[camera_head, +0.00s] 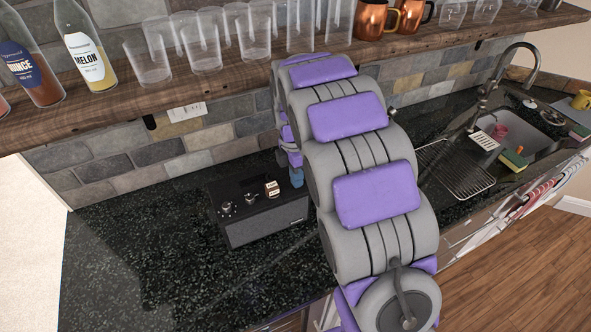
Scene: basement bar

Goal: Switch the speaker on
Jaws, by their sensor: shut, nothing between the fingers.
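The speaker (268,226) is a dark box on the black speckled counter, in the middle of the view. Its top carries dark knobs (226,208) at the left and a small light-coloured double switch (272,188) near the right. My arm hides the speaker's right end. I cannot tell whether the tip touches the speaker.
A wooden shelf (140,101) with glasses, bottles and copper mugs (376,18) runs above the counter, close to my arm. A drying rack (453,167) and a sink (520,137) are at the right. The counter left of the speaker (130,240) is clear.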

